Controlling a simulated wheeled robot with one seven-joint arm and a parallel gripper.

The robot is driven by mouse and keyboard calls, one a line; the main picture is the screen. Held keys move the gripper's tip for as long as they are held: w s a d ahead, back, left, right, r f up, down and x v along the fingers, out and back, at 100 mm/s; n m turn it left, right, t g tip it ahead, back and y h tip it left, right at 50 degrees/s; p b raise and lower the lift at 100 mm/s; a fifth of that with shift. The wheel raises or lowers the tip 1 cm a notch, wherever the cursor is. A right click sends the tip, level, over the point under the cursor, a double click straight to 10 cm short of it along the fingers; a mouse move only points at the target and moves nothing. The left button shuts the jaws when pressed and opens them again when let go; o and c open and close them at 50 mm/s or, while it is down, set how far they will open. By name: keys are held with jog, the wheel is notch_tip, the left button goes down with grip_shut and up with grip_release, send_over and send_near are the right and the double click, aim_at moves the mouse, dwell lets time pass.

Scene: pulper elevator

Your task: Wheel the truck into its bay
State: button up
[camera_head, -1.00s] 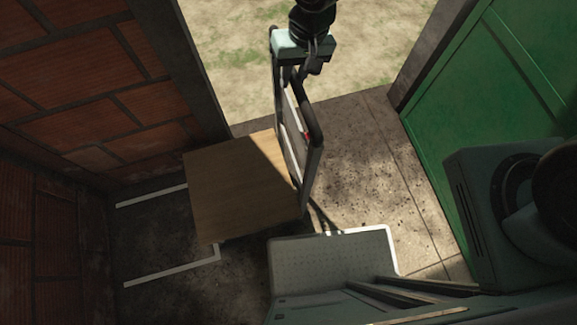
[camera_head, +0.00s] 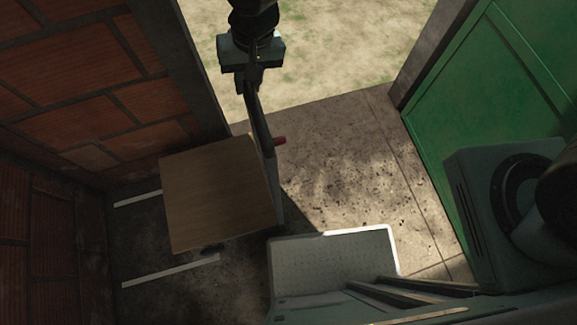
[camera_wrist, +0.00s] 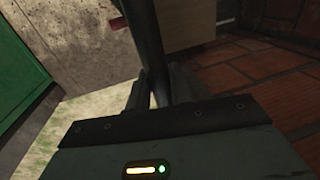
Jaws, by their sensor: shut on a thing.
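The truck (camera_head: 218,195) has a flat wooden deck and an upright dark handle frame on its right side. My gripper (camera_head: 250,85) is at the top of that frame and shut on its dark handle bar; the bar (camera_wrist: 147,50) runs between the fingers (camera_wrist: 152,95) in the wrist view. The bay is marked on the dark floor by white lines, a far one (camera_head: 137,199) and a near one (camera_head: 170,271). The deck hides part of the markings, and the wheels are mostly hidden.
A brick wall (camera_head: 75,90) closes the bay at the back and left. A green door (camera_head: 490,90) stands at the right. The concrete floor (camera_head: 345,170) right of the truck is clear. Grass (camera_head: 330,50) lies outside the opening.

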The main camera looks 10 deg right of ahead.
jog(key=shift+s+a, duration=0.2)
jog(key=shift+a, duration=0.95)
jog(key=s+a+b, duration=0.1)
jog(key=s+a, duration=0.1)
jog(key=a, duration=0.9)
jog(key=shift+s+a, duration=0.15)
jog(key=shift+a, duration=0.25)
jog(key=s+a, duration=0.2)
jog(key=a, duration=0.9)
jog(key=shift+s+a, duration=0.2)
jog(key=shift+a, duration=0.15)
